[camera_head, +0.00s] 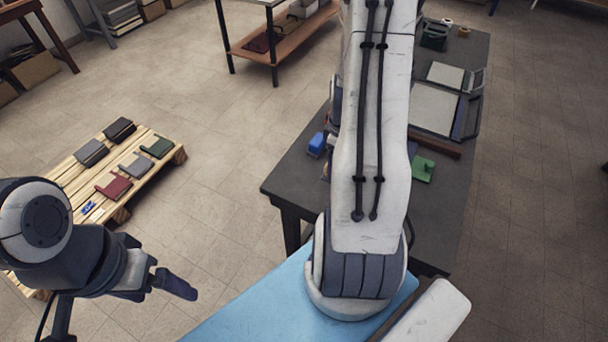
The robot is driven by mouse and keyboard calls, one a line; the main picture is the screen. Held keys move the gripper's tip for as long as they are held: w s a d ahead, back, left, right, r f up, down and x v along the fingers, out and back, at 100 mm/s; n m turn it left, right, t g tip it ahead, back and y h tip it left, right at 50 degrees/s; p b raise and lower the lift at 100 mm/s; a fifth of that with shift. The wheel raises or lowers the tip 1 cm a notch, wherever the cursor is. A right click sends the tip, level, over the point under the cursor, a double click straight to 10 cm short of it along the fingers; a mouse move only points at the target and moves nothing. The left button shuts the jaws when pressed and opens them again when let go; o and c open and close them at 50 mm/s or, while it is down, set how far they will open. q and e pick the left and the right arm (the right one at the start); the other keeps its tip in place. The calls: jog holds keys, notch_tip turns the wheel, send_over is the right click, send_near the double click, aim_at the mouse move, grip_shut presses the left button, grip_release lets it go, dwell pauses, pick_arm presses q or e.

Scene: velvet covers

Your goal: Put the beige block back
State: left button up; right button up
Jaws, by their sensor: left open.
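I cannot make out a beige block in the camera_head view. My left gripper (172,282) is at the lower left, over bare floor near the front of the wooden pallet (172,158); it is open and seems empty. My right arm rises through the middle of the view and hides part of the dark table (285,185). My right gripper does not show.
Several covers lie on the pallet, among them a red one (113,186) and a green one (157,147). The table holds a blue object (317,144), a green piece (423,168) and pale panels (434,108). Floor between pallet and table is clear.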

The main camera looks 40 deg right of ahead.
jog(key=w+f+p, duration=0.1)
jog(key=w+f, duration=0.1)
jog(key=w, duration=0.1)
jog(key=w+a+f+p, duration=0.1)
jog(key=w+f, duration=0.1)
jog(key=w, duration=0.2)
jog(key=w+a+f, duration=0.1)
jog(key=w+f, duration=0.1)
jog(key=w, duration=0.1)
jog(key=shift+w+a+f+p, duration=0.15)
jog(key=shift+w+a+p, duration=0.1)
jog(key=shift+p, duration=0.15)
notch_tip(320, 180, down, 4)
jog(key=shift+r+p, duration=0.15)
jog(key=shift+p, duration=0.55)
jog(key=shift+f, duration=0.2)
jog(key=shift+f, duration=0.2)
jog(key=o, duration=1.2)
